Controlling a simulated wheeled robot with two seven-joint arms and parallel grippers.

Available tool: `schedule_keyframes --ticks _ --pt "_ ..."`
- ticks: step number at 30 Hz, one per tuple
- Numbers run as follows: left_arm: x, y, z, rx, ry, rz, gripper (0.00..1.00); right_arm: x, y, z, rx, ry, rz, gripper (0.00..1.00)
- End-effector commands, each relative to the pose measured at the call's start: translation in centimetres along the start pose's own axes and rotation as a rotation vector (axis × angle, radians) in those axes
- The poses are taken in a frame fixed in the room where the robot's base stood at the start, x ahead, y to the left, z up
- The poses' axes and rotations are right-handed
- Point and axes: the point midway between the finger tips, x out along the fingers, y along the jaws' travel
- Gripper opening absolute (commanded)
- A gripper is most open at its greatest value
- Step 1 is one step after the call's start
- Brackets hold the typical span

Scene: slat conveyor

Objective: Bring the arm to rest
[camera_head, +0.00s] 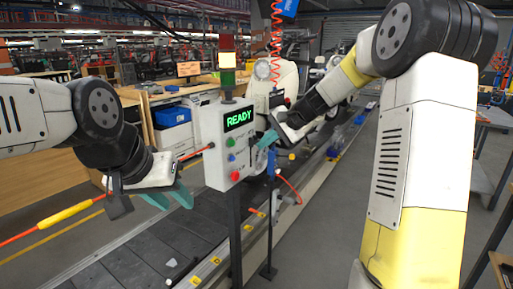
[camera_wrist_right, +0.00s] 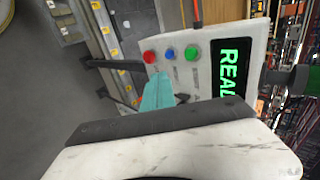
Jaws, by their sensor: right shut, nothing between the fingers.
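My right arm reaches in from the right of the head view. My right gripper (camera_head: 267,139) has teal fingers that are shut and empty, just right of the control box (camera_head: 212,150) in the picture. Its shut fingers (camera_wrist_right: 157,92) also show in the right wrist view, in front of the box's button face; I cannot tell whether they touch it. My left gripper (camera_head: 169,198) hangs over the conveyor at the left, its two teal fingers apart with nothing between them.
The box shows a green READY display (camera_head: 240,119) and green, blue and red buttons, with a stack light (camera_head: 227,65) above. The slat conveyor (camera_head: 130,255) runs beneath. A red coiled hose (camera_head: 276,40) hangs nearby. Open floor (camera_head: 335,225) lies right of the conveyor.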

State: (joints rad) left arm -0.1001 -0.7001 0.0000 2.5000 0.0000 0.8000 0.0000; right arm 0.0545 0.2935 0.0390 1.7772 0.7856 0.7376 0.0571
Motion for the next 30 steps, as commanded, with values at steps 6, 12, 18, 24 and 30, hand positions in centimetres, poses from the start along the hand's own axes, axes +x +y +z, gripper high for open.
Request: schedule_keyframes --ticks 6,12,18,24,30 --pt "0.0 0.0 0.0 0.0 0.0 0.0 0.36 -0.1 0.0 0.0 0.001 0.0 0.0 0.0" --pt "0.0 0.0 0.0 0.0 0.0 0.0 0.36 -0.8 0.0 0.6 -0.019 0.003 0.007 0.0" --pt "0.0 0.0 0.0 0.0 0.0 0.0 0.36 -6.2 1.1 5.7 -0.184 0.027 0.08 0.0" --pt "0.0 0.0 0.0 0.0 0.0 0.0 0.36 -12.8 5.2 12.7 -0.419 0.069 0.201 0.0" --pt "0.0 0.0 0.0 0.0 0.0 0.0 0.36 -17.6 10.9 18.3 -0.629 0.12 0.32 0.0"
